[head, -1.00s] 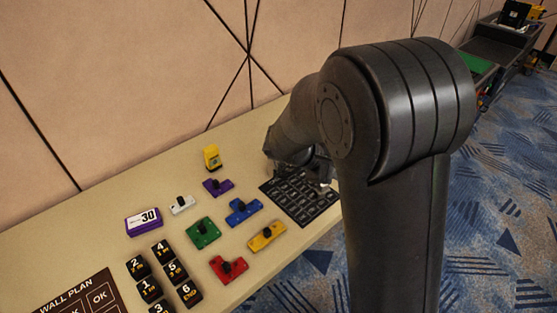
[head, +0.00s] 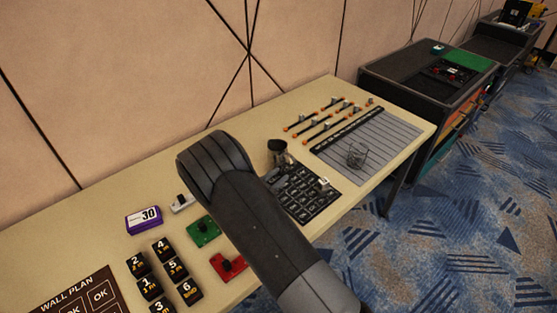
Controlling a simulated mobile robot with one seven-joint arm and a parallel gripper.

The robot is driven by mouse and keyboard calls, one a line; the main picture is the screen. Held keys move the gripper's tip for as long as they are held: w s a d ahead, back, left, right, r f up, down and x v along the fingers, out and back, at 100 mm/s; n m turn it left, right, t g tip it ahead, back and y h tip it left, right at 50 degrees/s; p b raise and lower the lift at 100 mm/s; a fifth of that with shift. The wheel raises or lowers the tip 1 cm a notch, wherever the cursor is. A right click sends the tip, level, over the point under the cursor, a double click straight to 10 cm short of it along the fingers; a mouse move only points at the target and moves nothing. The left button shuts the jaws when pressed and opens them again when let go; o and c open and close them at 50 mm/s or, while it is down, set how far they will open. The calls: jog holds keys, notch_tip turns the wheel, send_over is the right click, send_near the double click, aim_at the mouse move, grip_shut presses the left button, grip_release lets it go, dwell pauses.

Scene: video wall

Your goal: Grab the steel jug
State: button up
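The steel jug (head: 279,153) looks like the small dark, shiny vessel standing upright on the table behind the black gridded mat (head: 306,197). My arm crosses the middle of the picture, with its bent joint to the left of the jug. My gripper cannot be made out; it seems hidden behind my arm. Small grey shapes at the mat's left end, just in front of the jug, are too small to name.
The long beige table (head: 328,92) runs along the wall. Numbered black blocks (head: 163,247) and coloured pieces (head: 204,230) lie left. A dark cabinet (head: 400,75) stands beyond.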

aim_at(282, 160)
jog(key=x, duration=0.5)
jog(key=shift+s+d, duration=0.1)
jog(key=shift+f+x, duration=0.15)
jog(key=shift+x, duration=1.25)
jog(key=shift+f+x, duration=0.15)
jog(key=shift+x, duration=1.25)
jog(key=shift+s, duration=0.1)
jog(key=shift+c, duration=0.3)
grip_shut()
